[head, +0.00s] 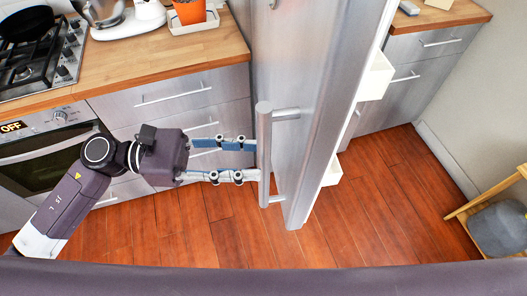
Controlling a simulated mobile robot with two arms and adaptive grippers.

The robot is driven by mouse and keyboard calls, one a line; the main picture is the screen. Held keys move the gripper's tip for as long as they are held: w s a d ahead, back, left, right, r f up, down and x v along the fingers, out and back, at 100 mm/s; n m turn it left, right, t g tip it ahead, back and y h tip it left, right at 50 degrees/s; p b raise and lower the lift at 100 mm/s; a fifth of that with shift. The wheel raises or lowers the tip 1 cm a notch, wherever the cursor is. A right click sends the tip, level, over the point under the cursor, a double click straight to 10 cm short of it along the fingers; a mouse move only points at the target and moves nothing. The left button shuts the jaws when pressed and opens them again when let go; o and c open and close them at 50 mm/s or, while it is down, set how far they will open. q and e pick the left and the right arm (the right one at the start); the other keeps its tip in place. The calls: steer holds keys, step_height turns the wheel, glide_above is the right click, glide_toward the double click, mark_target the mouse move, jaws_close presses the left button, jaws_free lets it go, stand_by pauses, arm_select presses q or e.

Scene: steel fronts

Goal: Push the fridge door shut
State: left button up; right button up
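The fridge door (325,95) is steel and stands open in the middle of the head view, swung out toward me. Its inner side faces right, with white door shelves (375,78) sticking out. A vertical bar handle (264,150) is on its outer face, which faces left. My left gripper (254,160) comes in from the left at the handle. Its two fingers are apart, with the tips close to the bar. I cannot tell whether they touch it. Nothing shows between the fingers. My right gripper is not in view.
Drawers and an oven (45,155) lie left under a wooden counter (150,60) with a hob (40,55). More cabinets (415,80) stand behind the door at right. A wooden chair (490,205) is far right. The wooden floor (370,215) is clear around the door.

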mark_target(263, 160)
arm_select(q)
steer(key=shift+d+p, duration=0.6)
steer(key=shift+d, duration=1.1)
steer(key=shift+c, duration=0.4)
jaws_close()
